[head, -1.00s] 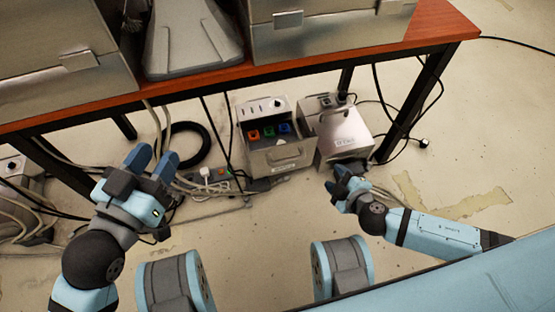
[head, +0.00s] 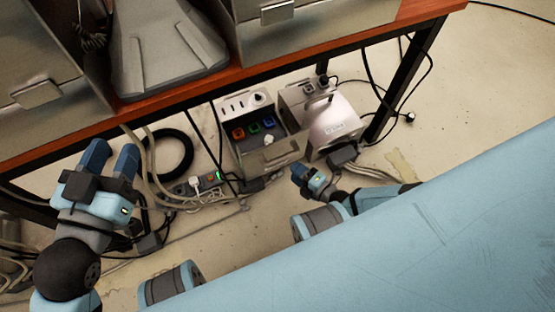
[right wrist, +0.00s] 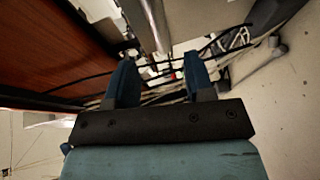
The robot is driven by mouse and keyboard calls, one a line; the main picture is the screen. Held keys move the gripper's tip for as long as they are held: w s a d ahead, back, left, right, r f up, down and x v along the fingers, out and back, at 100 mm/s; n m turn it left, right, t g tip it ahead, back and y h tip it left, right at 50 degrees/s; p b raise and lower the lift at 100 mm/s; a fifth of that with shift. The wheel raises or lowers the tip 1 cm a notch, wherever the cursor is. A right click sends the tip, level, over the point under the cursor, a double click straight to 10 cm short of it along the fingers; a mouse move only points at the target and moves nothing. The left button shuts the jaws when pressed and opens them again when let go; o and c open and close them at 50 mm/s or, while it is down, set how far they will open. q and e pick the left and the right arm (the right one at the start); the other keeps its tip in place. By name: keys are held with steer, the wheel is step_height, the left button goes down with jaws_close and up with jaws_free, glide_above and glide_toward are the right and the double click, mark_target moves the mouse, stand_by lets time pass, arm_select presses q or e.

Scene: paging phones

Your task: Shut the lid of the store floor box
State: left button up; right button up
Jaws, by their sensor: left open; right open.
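Two grey metal floor boxes stand on the floor under the table; I cannot read which is the store one. The left box (head: 229,133) is open, showing coloured sockets inside and a grey panel with a handle (head: 279,155) at its front. The right box (head: 335,130) has a pale labelled face and a handle on top, and looks closed. My right gripper (head: 307,172) is open and empty, in front of and below the boxes, apart from the left one. In the right wrist view its fingers (right wrist: 160,75) are apart. My left gripper (head: 111,152) is open and empty, far left.
A red-brown table (head: 200,97) with metal cases stands above the boxes. A power strip (head: 205,184), a coiled black hose (head: 190,150) and loose cables lie left of the boxes. Dark table legs (head: 402,85) flank them. Open floor lies to the right.

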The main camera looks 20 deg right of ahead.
mark_target(278, 160)
arm_select(q)
steer(key=shift+w+a+r+m+t+b, duration=0.1)
steer(key=shift+w+a+m+t+b, duration=0.3)
steer(key=shift+m+b, duration=0.4)
arm_select(e)
steer(key=x, duration=0.8)
steer(key=shift+w, duration=0.2)
arm_select(q)
steer(key=shift+d, duration=0.1)
arm_select(e)
steer(key=shift+r, duration=0.1)
jaws_close()
